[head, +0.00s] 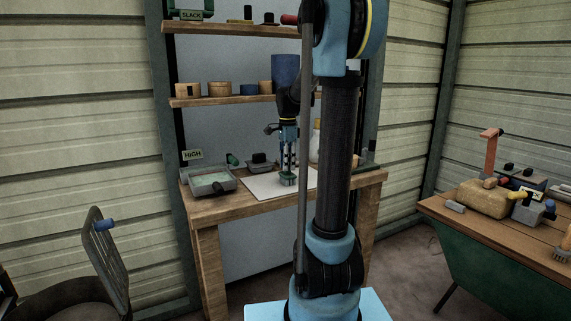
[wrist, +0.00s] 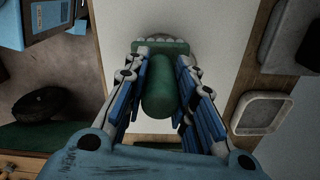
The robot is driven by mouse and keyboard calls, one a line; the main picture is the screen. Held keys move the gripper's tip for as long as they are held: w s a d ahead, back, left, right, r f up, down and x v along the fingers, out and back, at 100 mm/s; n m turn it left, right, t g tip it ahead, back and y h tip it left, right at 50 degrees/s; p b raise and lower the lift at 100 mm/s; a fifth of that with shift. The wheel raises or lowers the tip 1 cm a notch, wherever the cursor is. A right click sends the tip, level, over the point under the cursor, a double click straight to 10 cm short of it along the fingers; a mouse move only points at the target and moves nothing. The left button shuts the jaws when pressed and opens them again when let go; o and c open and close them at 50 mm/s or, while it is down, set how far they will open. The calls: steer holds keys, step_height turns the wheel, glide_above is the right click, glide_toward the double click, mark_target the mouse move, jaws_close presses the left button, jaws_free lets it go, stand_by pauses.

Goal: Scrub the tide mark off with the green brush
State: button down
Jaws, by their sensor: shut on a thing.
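The green brush (head: 288,180) is in my gripper (head: 288,164), low over the white panel (head: 258,186) on the wooden bench. In the wrist view my gripper (wrist: 162,105) is shut around the brush's rounded green handle (wrist: 160,88). The brush's wider head, with a pale bristle edge, lies beyond it over the panel (wrist: 130,18). A faint grey patch shows around the head's far side; I cannot tell if it is the tide mark, a shadow or bristles. Whether the bristles touch the panel is unclear.
A grey tray with pale green contents (head: 210,184) stands left of the panel. A dark block (head: 260,163) sits behind it. Shelves with pots (head: 219,89) hang above the bench. A second table (head: 470,222) with tools stands at right, a chair (head: 112,260) at left.

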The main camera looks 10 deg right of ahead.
stand_by(0.3)
steer(key=shift+w+a+r, duration=0.1)
steer(key=shift+w+a, duration=0.1)
steer(key=shift+w, duration=0.45)
steer(key=shift+w+a+f, duration=0.1)
steer(key=shift+w+a, duration=0.15)
steer(key=shift+w, duration=0.4)
steer(key=shift+w+a+r, duration=0.1)
steer(key=shift+w+a, duration=0.1)
steer(key=shift+w, duration=0.45)
steer(key=shift+s, duration=0.2)
steer(key=shift+s+d, duration=0.3)
steer(key=shift+s, duration=0.6)
steer(key=shift+s+d, duration=0.3)
steer(key=shift+s, duration=0.6)
steer(key=shift+r, duration=0.7)
